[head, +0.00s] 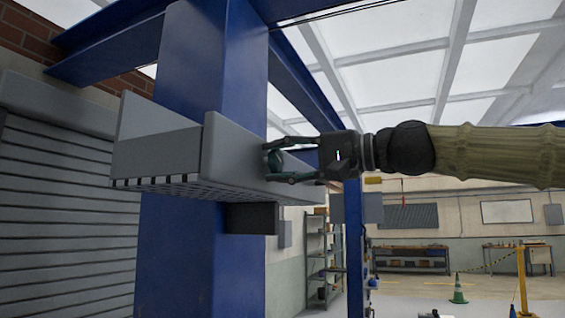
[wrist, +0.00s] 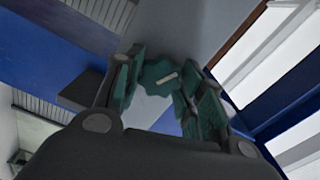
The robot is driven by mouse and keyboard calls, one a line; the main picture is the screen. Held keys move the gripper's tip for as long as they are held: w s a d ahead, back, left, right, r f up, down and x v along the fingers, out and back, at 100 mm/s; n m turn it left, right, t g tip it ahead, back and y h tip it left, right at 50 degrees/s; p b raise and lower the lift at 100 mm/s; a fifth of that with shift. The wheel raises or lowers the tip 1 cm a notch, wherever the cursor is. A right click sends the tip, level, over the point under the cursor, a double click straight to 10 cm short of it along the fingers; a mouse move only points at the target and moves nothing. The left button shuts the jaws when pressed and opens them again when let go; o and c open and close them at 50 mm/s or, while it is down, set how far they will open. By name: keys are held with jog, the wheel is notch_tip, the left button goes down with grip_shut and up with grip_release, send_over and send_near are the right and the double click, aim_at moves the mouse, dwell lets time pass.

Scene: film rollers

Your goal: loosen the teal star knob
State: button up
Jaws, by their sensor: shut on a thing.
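The teal star knob (head: 274,160) sits on the end face of a grey box-like housing (head: 232,150), partly hidden by my gripper's fingers. In the wrist view the knob (wrist: 157,78) shows its lobed edge and a pale bar mark on its face. My gripper (head: 278,162) reaches in from the right, one finger above the knob and one below it. In the wrist view the teal-padded fingers (wrist: 158,88) stand on both sides of the knob and are shut on it. The exact contact spots are hard to make out.
The housing is at a thick blue column (head: 190,270), with a dark block (head: 251,218) under it. A grey ribbed shutter (head: 65,210) is at left. Shelves (head: 322,258), benches (head: 412,260) and a green cone (head: 458,290) stand far back. The space around my arm looks open.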

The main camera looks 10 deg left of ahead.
jog(key=shift+f+n+b, duration=0.15)
jog(key=shift+n+b, duration=0.2)
jog(key=shift+n, duration=0.05)
dwell(0.9)
jog(key=o, duration=1)
jog(key=shift+o, duration=0.2)
jog(key=s+d, duration=0.2)
jog(key=d, duration=1)
jog(key=shift+s, duration=0.15)
